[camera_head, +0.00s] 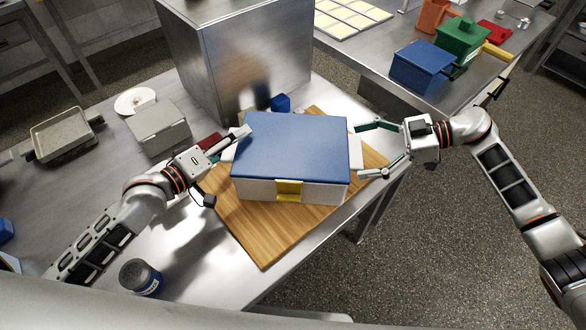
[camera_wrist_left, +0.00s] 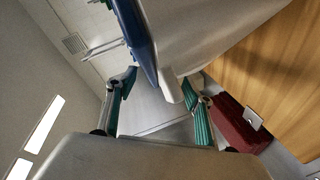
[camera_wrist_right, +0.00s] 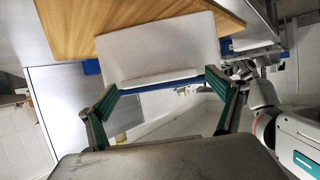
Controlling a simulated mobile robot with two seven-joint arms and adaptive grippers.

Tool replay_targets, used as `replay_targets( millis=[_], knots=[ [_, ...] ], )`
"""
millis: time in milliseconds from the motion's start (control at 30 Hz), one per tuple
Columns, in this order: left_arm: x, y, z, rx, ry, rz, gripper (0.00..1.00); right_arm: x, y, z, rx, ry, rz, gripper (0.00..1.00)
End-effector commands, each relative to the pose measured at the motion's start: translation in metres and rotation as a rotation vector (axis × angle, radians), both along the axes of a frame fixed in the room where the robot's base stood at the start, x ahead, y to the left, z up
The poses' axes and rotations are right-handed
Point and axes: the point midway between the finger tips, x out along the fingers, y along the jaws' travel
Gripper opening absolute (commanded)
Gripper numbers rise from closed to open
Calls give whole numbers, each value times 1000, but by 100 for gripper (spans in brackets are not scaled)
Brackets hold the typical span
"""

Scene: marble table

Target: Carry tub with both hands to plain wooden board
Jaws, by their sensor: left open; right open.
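The tub (camera_head: 290,188) is a white box with a blue lid (camera_head: 292,140) and a yellow latch (camera_head: 289,190). It sits over the plain wooden board (camera_head: 255,235), slightly turned relative to it. My left gripper (camera_head: 232,143) is open at the tub's left end. In the left wrist view, the tub's pale handle (camera_wrist_left: 168,86) lies between or near its fingertips. My right gripper (camera_head: 360,150) is open at the right end. In the right wrist view, the tub's white end wall (camera_wrist_right: 158,48) and its ledge-like handle stand ahead of the spread fingers. Neither gripper is closed on the tub.
A dark red box (camera_head: 210,141) lies close by my left gripper. A blue block (camera_head: 280,102) stands behind the tub, before a steel cabinet (camera_head: 235,55). A grey box (camera_head: 158,128), plate (camera_head: 133,100) and tray (camera_head: 62,134) are at left. A dark jar (camera_head: 140,277) stands in front.

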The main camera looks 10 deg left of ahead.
Motion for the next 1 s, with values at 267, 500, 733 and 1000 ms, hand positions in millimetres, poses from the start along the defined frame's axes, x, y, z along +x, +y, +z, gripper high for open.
replay_targets(
  millis=[267, 500, 733, 1000],
  knots=[
    [-23, 15, 4, 0, 2, 0, 52, 0, -1, -1, -2, 1, -2, 93],
    [-60, 38, 12, 3, 4, -1, 52, 0, -1, -2, -3, 1, -2, 93],
    [-87, 55, 19, 3, 4, -1, 52, 0, -1, -2, -3, 1, -2, 93],
    [-99, 62, 23, 1, 2, 0, 52, 0, -2, -1, -3, 1, -2, 93]
  ],
)
